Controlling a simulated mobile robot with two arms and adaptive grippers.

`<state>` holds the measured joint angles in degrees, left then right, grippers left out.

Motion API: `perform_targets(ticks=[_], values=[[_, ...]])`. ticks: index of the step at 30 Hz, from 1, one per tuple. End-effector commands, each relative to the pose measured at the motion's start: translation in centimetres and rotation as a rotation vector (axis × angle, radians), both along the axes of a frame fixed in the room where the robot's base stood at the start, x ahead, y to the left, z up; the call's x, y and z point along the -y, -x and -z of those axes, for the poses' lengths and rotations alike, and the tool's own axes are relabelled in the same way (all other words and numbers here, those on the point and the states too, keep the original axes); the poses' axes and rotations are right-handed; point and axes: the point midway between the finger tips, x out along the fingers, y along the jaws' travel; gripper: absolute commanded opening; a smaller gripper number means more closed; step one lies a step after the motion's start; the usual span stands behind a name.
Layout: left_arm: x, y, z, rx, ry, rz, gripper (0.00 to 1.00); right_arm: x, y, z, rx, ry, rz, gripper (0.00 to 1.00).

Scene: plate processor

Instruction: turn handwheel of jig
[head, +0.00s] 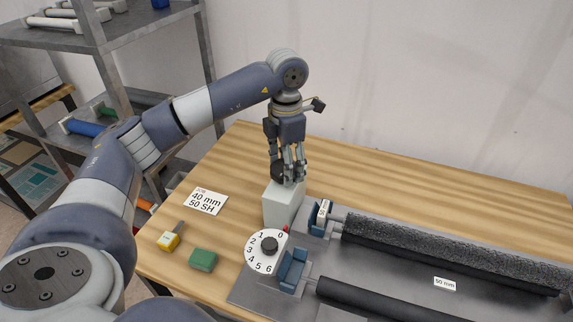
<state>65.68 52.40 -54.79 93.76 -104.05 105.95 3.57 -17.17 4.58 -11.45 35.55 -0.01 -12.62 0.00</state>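The jig has a pale grey box (282,207) on a grey base plate (395,268). A dark round part (277,172), which looks like the handwheel, sits at the top of the box, partly hidden by my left gripper. My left gripper (289,175) points down over the box, its fingers at the dark part. Whether they are closed on it cannot be told. A white dial numbered 0 to 6 (257,258) with a black knob (269,245) is on the front of the jig. My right gripper is not in view.
A rough dark roller (440,250) and a smooth black roller (380,302) lie right of blue blocks (292,270). A job card (206,201), a yellow tool (169,240) and a green block (203,260) lie left.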

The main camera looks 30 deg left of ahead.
Motion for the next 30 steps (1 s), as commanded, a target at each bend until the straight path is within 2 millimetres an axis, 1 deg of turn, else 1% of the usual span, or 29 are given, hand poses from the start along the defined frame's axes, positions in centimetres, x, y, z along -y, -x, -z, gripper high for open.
perform_targets(ticks=[11,12,14,15,26,29,30], values=[[0.0,0.0,-0.1,0.001,0.0,0.004,0.34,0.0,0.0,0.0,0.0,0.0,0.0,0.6],[0.0,0.0,-0.1,0.001,0.0,0.004,0.6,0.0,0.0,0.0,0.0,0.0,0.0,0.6],[0.0,0.0,-0.1,0.001,0.0,0.003,0.74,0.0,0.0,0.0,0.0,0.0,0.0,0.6],[0.0,0.0,-0.1,0.001,0.0,0.003,0.78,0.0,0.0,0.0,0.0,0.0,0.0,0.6],[0.0,0.0,-0.1,0.001,0.0,0.003,0.78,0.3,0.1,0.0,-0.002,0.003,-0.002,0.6],[0.0,-0.1,-0.8,0.002,0.0,0.003,0.78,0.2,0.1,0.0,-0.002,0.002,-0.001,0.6],[0.0,-0.1,-1.3,0.003,0.001,0.003,0.78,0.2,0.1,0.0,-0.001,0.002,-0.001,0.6]])
